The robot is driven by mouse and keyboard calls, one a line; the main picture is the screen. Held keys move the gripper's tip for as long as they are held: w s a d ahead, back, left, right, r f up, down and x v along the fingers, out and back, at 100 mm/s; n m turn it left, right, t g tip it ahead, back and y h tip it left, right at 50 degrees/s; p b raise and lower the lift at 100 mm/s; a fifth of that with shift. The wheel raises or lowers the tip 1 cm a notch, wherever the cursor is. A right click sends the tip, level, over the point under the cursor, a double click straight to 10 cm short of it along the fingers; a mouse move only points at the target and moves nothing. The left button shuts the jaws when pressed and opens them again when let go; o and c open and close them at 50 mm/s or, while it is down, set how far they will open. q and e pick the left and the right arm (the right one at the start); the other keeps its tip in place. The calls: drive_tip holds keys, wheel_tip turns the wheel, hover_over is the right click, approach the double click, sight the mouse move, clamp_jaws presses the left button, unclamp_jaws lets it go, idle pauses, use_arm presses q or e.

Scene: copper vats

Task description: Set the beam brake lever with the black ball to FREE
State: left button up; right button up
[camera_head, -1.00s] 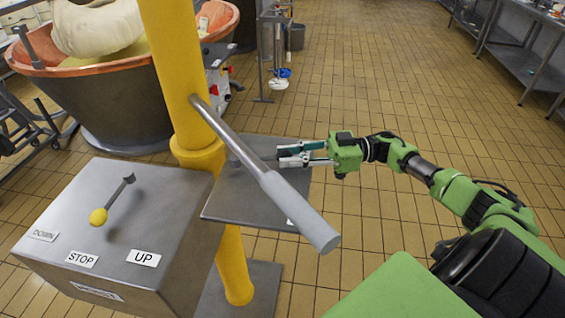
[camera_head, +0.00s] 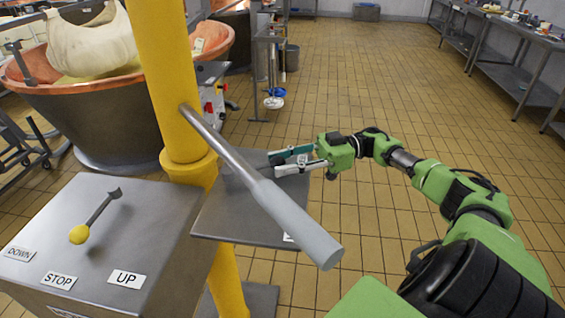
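My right gripper (camera_head: 279,164) is over the far right part of a grey metal plate (camera_head: 235,225) fixed to the yellow post. Its two fingers point left and stand apart, one teal and one silver. A small dark shape lies by the fingertips; I cannot tell whether it is the black ball or part of the gripper. I cannot clearly make out the black-ball brake lever or its FREE mark. A thick grey bar (camera_head: 240,168) crosses in front of the plate. A white label (camera_head: 288,238) is partly hidden by it. My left gripper is out of view.
A grey control box (camera_head: 150,215) at lower left carries a yellow-ball lever (camera_head: 80,234) and DOWN, STOP and UP labels. The yellow post (camera_head: 160,80) stands behind it. A copper vat (camera_head: 100,115) is at the back left.

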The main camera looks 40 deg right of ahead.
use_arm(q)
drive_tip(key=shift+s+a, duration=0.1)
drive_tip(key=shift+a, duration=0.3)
use_arm(e)
drive_tip(key=v, duration=1.2)
idle(0.4)
